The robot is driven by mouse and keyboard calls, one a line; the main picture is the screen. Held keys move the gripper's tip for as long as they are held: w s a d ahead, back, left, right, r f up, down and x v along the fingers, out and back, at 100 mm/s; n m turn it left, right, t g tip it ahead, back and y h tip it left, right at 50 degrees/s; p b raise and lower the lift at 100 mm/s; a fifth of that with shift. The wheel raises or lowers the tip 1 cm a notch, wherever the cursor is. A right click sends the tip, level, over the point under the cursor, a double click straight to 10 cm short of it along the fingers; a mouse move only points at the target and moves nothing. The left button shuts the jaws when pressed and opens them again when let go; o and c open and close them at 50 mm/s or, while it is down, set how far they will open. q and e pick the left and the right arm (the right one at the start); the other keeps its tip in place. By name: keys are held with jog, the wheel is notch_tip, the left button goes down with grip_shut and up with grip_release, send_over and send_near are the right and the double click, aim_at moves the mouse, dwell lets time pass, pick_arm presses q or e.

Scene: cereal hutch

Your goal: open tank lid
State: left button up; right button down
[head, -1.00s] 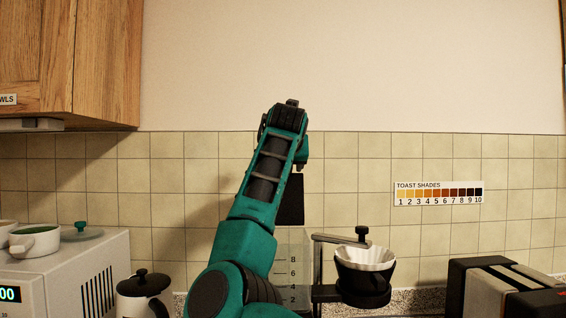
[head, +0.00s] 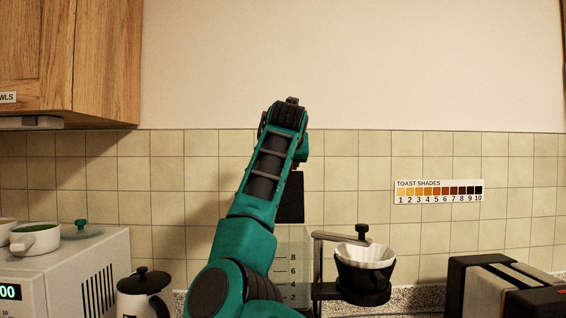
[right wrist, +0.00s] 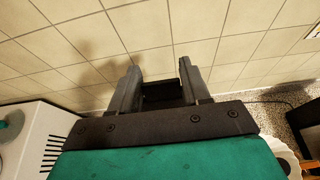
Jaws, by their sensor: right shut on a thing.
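The clear tank (head: 292,262) with printed level numbers stands behind my right arm, which hides its left part. A dark flat panel (head: 291,198), seemingly the tank lid, stands upright above the tank's top edge. In the right wrist view my right gripper (right wrist: 160,84) has a dark piece (right wrist: 162,92) between its two grey fingers and is shut on it. This piece looks like the lid, though its edges are largely hidden. In the head view the fingers are hidden behind my arm. My left gripper is not in view.
A brewer stand with a white filter in a black dripper (head: 364,272) is right of the tank. A toaster (head: 500,288) stands farther right. A white-and-black press pot (head: 145,292) and a white appliance (head: 70,268) are at left. A wooden cabinet (head: 100,70) hangs upper left.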

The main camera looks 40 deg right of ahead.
jog(key=shift+s+a+f+b, duration=0.1)
jog(key=shift+f+b, duration=0.05)
jog(key=shift+b, duration=0.35)
jog(key=b, duration=0.2)
jog(key=s+a+t+h+b, duration=0.1)
jog(key=b, duration=0.2)
jog(key=shift+s+a+t, duration=0.2)
jog(key=shift+s+t, duration=0.1)
jog(key=shift+s+a+h+b, duration=0.15)
jog(key=shift+h+b, duration=0.15)
jog(key=shift+b, duration=0.15)
jog(key=shift+s+a+r, duration=0.1)
jog(key=shift+s+r, duration=0.05)
jog(key=shift+r, duration=0.3)
jog(key=c, duration=0.6)
grip_release()
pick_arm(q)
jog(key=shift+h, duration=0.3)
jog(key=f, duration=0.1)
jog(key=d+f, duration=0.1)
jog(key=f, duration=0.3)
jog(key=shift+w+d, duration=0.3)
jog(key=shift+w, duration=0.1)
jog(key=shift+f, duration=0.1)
pick_arm(e)
jog(key=shift+s, duration=0.1)
